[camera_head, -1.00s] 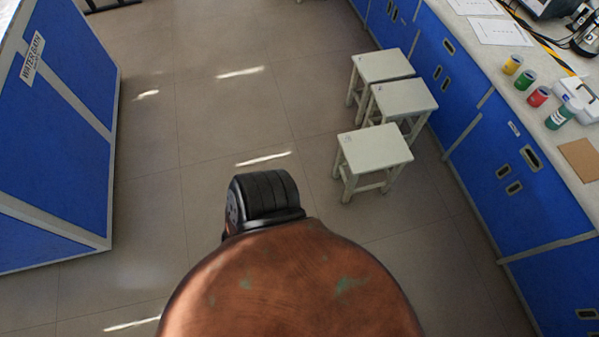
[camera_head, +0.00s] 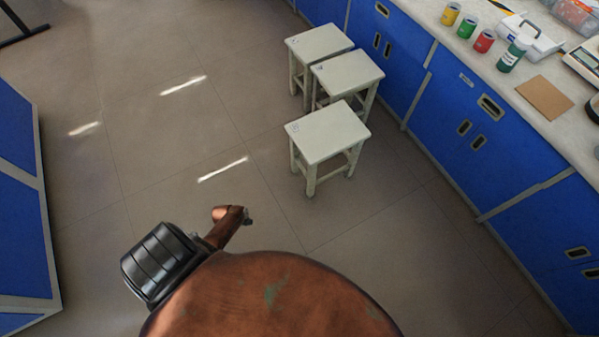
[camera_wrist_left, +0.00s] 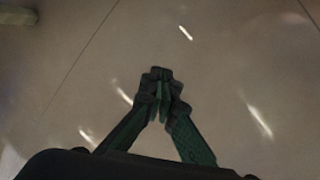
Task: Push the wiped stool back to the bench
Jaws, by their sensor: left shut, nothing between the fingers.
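Three pale, square-topped stools stand in a staggered row beside the blue bench (camera_head: 420,90). The nearest stool (camera_head: 326,132) stands out on the floor with a gap to the bench. The middle stool (camera_head: 347,74) and the far stool (camera_head: 318,43) are closer to the bench front. I cannot tell from the pictures which one was wiped. My left gripper (camera_wrist_left: 160,85) is shut and empty above bare floor in the left wrist view. A pale edge at that view's upper left may be part of a stool. My right gripper is not in view.
A blue cabinet (camera_head: 20,200) stands at the left. The tiled floor (camera_head: 150,140) between it and the stools is clear.

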